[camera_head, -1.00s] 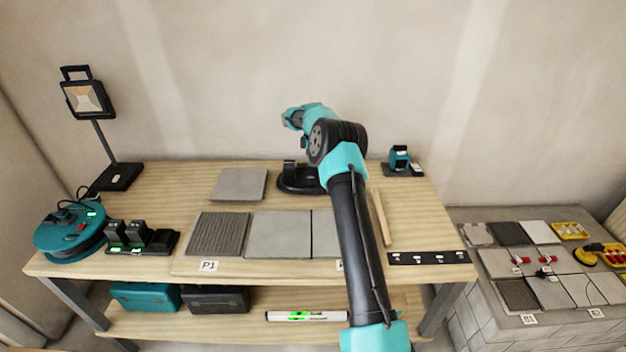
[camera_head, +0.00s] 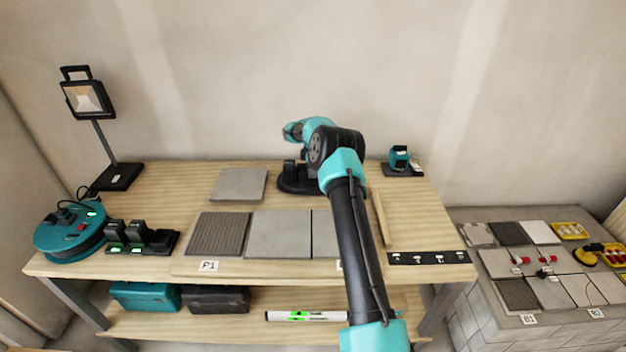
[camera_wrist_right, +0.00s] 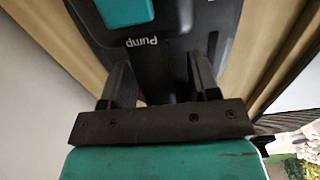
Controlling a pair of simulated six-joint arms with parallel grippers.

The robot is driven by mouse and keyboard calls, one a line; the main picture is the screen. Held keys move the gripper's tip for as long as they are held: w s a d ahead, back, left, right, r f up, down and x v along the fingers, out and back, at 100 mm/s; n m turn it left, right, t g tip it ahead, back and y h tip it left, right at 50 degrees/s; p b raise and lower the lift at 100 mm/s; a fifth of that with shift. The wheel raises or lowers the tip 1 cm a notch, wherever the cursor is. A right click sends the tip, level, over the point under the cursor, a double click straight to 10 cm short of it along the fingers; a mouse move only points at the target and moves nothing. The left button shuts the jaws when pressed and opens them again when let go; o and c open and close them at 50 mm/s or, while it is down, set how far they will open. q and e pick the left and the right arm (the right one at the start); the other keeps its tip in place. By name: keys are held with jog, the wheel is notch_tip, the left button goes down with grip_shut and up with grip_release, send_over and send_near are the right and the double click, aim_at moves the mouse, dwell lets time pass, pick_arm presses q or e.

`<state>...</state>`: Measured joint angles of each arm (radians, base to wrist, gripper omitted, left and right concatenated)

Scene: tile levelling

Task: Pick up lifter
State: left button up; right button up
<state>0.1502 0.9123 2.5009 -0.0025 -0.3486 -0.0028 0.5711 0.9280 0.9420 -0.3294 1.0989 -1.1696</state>
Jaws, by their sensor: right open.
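The lifter (camera_head: 298,184) appears to be the dark device with a rounded base, standing at the back middle of the workbench. In the right wrist view, a black body marked "Pump" (camera_wrist_right: 150,22) with a teal block fills the upper middle. My right gripper (camera_wrist_right: 158,68) is open, with one finger on each side of a dark part of that body. I cannot tell whether the fingers touch it. In the head view, my right wrist is over the device and partly hides it. My left gripper is not in view.
A grey tile (camera_head: 239,184) lies left of the device. More tiles (camera_head: 278,234) line the front of the workbench (camera_head: 160,190). A teal tool (camera_head: 399,158) stands at the back right. A lamp (camera_head: 88,98) and a cable reel (camera_head: 70,230) are on the left.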

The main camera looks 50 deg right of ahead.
jog(key=shift+f, duration=0.25)
dwell(0.8)
jog(key=shift+c, duration=0.4)
jog(key=shift+r, duration=0.1)
grip_shut()
notch_tip(320, 180, up, 10)
jog(key=shift+r, duration=0.25)
dwell(0.5)
jog(key=shift+w, duration=0.1)
dwell(0.3)
